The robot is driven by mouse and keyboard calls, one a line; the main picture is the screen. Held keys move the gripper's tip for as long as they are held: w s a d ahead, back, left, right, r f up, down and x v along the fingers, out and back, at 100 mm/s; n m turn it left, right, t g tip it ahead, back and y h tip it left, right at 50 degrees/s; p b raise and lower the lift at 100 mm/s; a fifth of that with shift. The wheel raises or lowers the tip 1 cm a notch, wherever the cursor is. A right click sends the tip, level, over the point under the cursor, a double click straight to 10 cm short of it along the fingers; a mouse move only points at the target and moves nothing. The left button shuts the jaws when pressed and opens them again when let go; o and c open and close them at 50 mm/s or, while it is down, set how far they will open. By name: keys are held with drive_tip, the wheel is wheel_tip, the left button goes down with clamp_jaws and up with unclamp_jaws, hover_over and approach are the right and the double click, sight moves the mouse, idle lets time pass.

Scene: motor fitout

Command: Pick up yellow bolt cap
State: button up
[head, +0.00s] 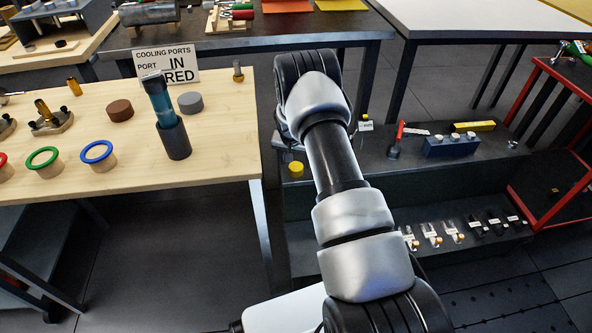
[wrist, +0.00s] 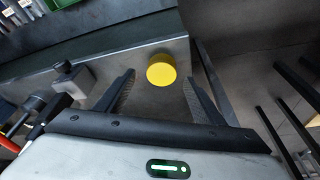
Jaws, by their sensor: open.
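The yellow bolt cap (head: 296,169) is a short round piece on the left end of the dark shelf top in the head view. In the wrist view the yellow bolt cap (wrist: 161,70) lies ahead of my gripper, between the lines of its two fingers and near the shelf edge. My gripper (wrist: 158,88) is open and empty, with one finger on each side of the cap in the picture. I cannot tell how far above the cap the fingertips are. In the head view my arm hides the gripper.
The dark shelf (head: 350,150) also holds a red-handled tool (head: 398,135), a blue block (head: 452,146) and a yellow box (head: 473,126). A wooden table (head: 225,140) stands to the left, with a dark cylinder (head: 173,140) on it. Several small labelled parts lie on the lower shelf.

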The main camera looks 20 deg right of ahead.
sight(296, 167)
drive_tip(key=b+x, duration=0.1)
drive_tip(key=x, duration=0.4)
drive_tip(key=shift+w+a+b, duration=0.15)
drive_tip(key=shift+a+b, duration=0.05)
drive_tip(key=shift+b, duration=0.15)
drive_tip(key=c, duration=1)
